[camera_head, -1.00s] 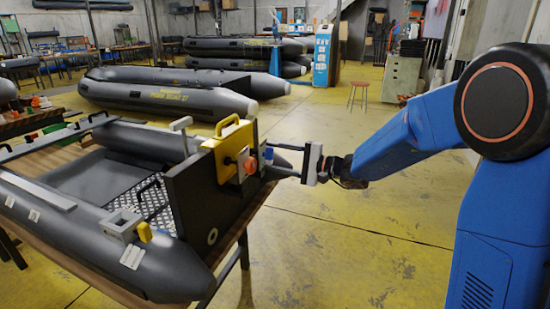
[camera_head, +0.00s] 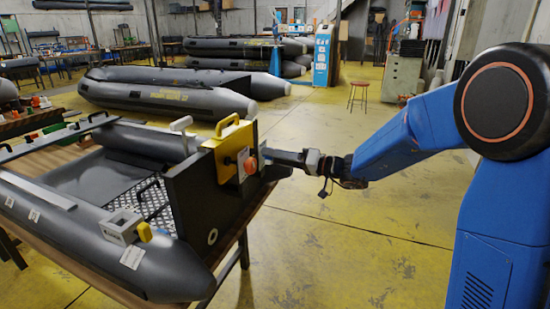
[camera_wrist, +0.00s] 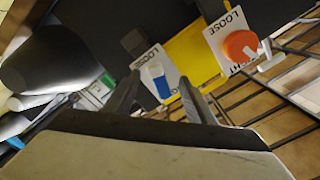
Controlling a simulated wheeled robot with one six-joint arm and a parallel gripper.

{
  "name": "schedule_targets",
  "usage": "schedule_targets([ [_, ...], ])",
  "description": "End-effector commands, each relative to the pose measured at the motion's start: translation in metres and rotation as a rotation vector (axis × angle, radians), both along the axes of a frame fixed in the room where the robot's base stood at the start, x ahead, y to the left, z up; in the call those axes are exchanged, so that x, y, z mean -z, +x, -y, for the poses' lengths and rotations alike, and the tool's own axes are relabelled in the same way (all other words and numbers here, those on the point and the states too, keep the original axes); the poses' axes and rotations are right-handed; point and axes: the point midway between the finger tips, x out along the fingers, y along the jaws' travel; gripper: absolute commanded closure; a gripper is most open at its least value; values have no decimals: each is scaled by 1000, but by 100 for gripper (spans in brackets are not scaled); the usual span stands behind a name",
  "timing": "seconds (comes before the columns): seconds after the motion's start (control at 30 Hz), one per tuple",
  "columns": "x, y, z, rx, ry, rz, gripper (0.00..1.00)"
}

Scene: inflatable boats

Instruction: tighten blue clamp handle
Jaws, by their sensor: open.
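The blue clamp handle (camera_wrist: 158,82) sits on a white plate marked LOOSE in the wrist view, on the dark transom board (camera_head: 195,190) of the grey inflatable boat. My gripper (camera_wrist: 160,80) is open, with one dark finger on each side of the blue handle in the picture. I cannot tell whether the fingers touch it. In the head view my gripper (camera_head: 275,157) points left at the transom, and the blue handle is hidden there. An orange knob (camera_head: 250,165) is left of my gripper on the yellow clamp bracket (camera_head: 228,140); it also shows in the wrist view (camera_wrist: 240,46).
The boat (camera_head: 140,265) rests on a wooden table. Yellow floor is open to the right of it. A red stool (camera_head: 358,95) and more grey boats (camera_head: 165,92) stand farther back.

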Motion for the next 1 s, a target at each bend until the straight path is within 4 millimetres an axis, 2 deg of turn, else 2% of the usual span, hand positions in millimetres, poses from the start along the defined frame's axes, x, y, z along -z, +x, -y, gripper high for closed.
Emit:
schedule_targets([
  [0.3,0,0,0,0,-107,293,50],
  [0.5,0,0,0,0,-151,416,50],
  [0.93,0,0,0,0,-168,462,50],
  [1.0,0,0,0,0,-168,462,67],
])
